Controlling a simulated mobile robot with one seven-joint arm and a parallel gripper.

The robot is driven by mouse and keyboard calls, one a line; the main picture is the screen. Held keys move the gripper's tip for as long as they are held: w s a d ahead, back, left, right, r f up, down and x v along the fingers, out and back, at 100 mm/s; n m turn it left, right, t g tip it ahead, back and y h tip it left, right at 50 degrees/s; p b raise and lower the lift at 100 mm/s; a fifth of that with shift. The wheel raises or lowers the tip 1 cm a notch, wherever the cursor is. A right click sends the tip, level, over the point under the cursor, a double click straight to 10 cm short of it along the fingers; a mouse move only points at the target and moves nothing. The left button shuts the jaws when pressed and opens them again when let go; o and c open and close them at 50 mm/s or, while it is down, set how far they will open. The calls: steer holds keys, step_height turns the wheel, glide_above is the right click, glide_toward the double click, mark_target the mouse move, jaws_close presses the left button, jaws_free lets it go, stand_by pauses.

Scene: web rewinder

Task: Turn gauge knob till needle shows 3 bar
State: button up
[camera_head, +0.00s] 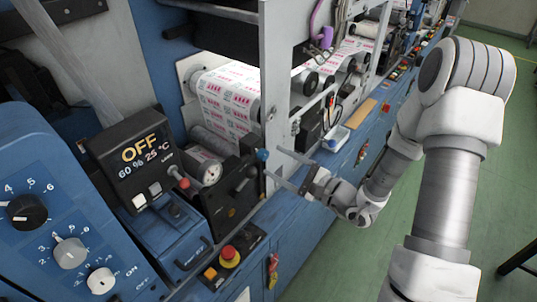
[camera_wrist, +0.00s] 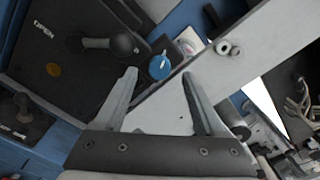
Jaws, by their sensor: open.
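The blue gauge knob (camera_wrist: 160,67) shows in the wrist view, between and slightly beyond my open fingertips. A white line or mark shows on its face. In the head view the blue knob (camera_head: 262,155) stands at the edge of the machine. My gripper (camera_head: 271,163) points left at it with both fingers spread. In the wrist view my gripper (camera_wrist: 159,74) is empty; I cannot tell whether a finger touches the knob.
A grey metal plate (camera_wrist: 235,65) crosses close to the right finger. A black lever (camera_wrist: 122,43) on a panel marked OPEN is beside the left finger. Green floor (camera_head: 440,130) lies open.

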mark_target(266, 157)
steer(key=shift+x, duration=1.8)
jaws_close()
